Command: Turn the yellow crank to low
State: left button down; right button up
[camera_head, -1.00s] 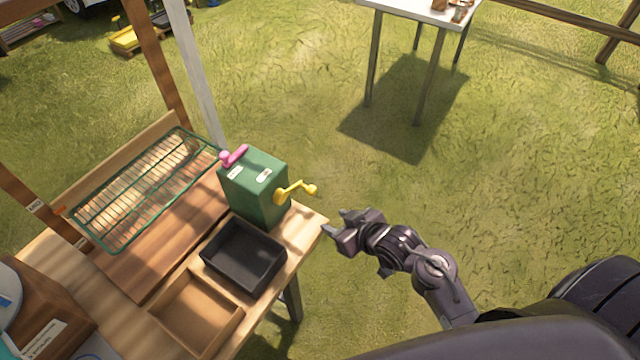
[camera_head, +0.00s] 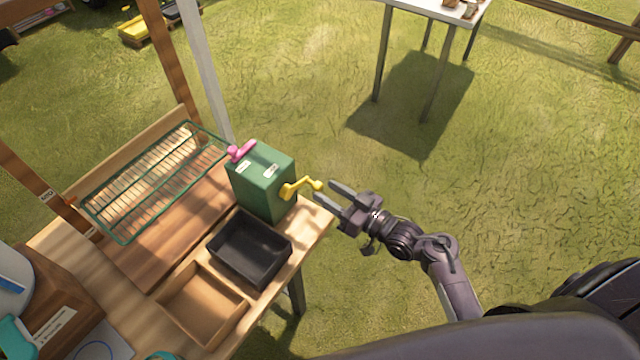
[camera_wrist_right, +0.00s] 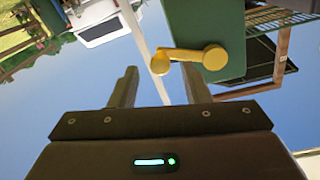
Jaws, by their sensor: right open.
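A yellow crank (camera_head: 301,187) sticks out from the right side of a green box (camera_head: 262,180) on the wooden table. A pink crank (camera_head: 242,151) sits on the box's top back edge. My right gripper (camera_head: 324,193) is open and empty, with its fingertips just right of the yellow crank's knob. In the right wrist view the yellow crank (camera_wrist_right: 188,57) is ahead of the open fingers, apart from them. Its round hub lies against the green box (camera_wrist_right: 205,30), with the arm pointing left to the knob. My left gripper is not in view.
A black tray (camera_head: 249,248) and a wooden tray (camera_head: 201,305) stand in front of the box. A green wire rack (camera_head: 160,175) lies behind left. A wooden post (camera_head: 172,65) and white post (camera_head: 205,75) rise behind.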

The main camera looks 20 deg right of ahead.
aim_at(321, 188)
jog(key=shift+x, duration=1.75)
grip_shut()
